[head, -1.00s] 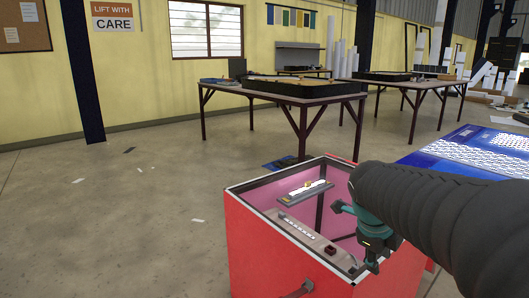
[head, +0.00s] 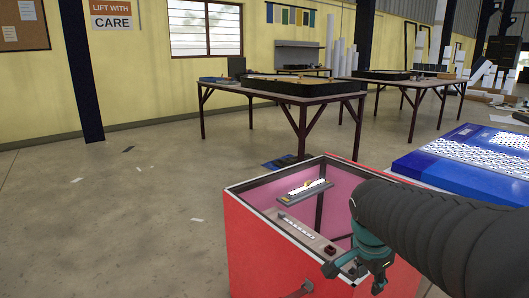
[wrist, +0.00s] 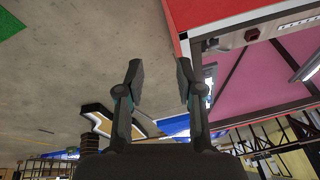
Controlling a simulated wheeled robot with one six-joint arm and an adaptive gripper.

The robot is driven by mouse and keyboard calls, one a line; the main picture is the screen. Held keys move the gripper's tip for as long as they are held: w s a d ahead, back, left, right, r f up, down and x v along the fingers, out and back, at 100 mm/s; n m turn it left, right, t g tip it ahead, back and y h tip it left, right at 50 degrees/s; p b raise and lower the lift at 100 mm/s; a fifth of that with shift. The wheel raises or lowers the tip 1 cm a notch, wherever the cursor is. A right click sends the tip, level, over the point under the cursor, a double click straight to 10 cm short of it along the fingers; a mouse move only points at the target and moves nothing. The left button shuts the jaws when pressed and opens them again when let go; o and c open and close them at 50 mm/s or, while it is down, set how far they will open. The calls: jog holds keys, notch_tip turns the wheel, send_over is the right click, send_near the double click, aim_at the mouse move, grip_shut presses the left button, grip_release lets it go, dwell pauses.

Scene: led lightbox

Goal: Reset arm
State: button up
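My gripper (head: 353,278) is at the lower right of the head view, at the end of my dark, ribbed arm. It is beside the front right corner of the red lightbox (head: 260,245). In the wrist view my gripper (wrist: 160,75) has its two fingers apart with nothing between them. The red lightbox (wrist: 215,12) with its pink inside is to the right of the fingers there. Whether a finger touches the box rim cannot be told.
Inside the open box is a strip with white lights (head: 304,190), and a grey panel (head: 297,229) runs along its front rim. A blue table with white sheets (head: 480,150) stands right. Dark-topped worktables (head: 300,88) stand behind. The floor (head: 120,220) at left is mostly clear.

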jog(key=s+a+n+t+y, duration=0.1)
jog(key=s+a+n, duration=0.2)
jog(key=s+n, duration=0.3)
jog(key=s+a+r+n+t+y, duration=0.1)
jog(key=s+a+n+t, duration=0.1)
jog(key=s+n, duration=0.5)
jog(key=shift+s+a+r+p, duration=0.25)
jog(key=shift+a+p, duration=0.1)
jog(key=shift+a, duration=0.3)
dwell(2.2)
